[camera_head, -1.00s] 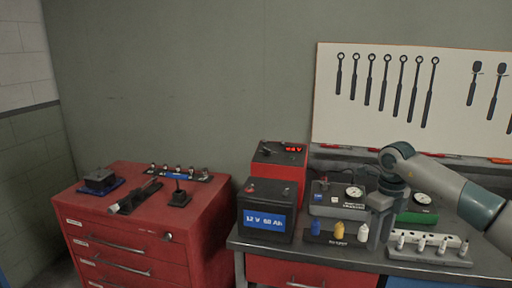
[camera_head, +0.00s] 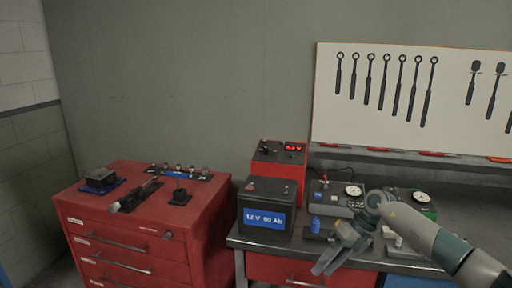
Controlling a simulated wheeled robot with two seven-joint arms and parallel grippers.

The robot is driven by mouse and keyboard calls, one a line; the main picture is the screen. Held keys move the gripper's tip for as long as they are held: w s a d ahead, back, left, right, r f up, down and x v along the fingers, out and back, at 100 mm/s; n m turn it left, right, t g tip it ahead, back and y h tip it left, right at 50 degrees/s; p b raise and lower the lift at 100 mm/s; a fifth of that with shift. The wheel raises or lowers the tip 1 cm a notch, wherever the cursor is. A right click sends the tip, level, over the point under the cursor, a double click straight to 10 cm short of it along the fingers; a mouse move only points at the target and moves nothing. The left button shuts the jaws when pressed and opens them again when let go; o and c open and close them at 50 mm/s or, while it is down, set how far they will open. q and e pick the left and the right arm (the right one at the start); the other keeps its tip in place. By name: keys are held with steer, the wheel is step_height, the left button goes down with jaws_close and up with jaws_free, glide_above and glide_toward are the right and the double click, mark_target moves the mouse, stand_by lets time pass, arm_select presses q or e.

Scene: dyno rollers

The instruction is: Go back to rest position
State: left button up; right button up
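My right arm comes in from the right edge, and its gripper (camera_head: 328,264) hangs in front of the workbench's front edge, fingers pointing down and to the left. The two fingers look close together, but I cannot tell whether they are open or shut. I see nothing hanging from them. The gripper and wrist hide most of the small bottle rack; a blue bottle (camera_head: 315,226) still shows just left of the gripper. My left gripper is not in view.
A black 12 V battery (camera_head: 266,224) and a red charger box (camera_head: 279,165) stand left of my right arm. The grey workbench (camera_head: 475,245) carries a gauge unit (camera_head: 334,205) behind the wrist. A red tool cabinet (camera_head: 130,238) with parts stands at left. Wrenches hang on a white board (camera_head: 452,100).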

steer(key=a+f+m+t+y, duration=0.7)
steer(key=a+f+m, duration=0.4)
steer(key=f, duration=0.4)
steer(key=s+d+f+m+t+h, duration=0.25)
steer(key=f+m, duration=0.25)
steer(key=f, duration=0.4)
steer(key=s+d+f+m+t+h, duration=0.1)
steer(key=s+d+f+m+h, duration=0.1)
steer(key=s+d+f+m, duration=0.5)
steer(key=s+d+f+m+t+h, duration=0.1)
steer(key=f+m+t+h, duration=0.2)
steer(key=f, duration=0.8)
steer(key=s+d+f+m+g+h, duration=0.2)
steer(key=s+d+f+m+g, duration=0.15)
steer(key=s+f, duration=0.6)
steer(key=s+d+f+m+g+h, duration=0.25)
steer(key=s+f+m, duration=0.35)
steer(key=s, duration=0.7)
steer(key=s+f+m+g, duration=0.1)
steer(key=s+f, duration=0.3)
steer(key=s, duration=1.1)
steer(key=s+f+m+g+h, duration=0.1)
steer(key=s+f+g, duration=0.3)
steer(key=s, duration=1.1)
steer(key=shift+s+f+m+g+h, duration=0.25)
steer(key=shift+s+m+g+h, duration=0.1)
steer(key=shift+m, duration=0.3)
steer(key=shift+w, duration=0.1)
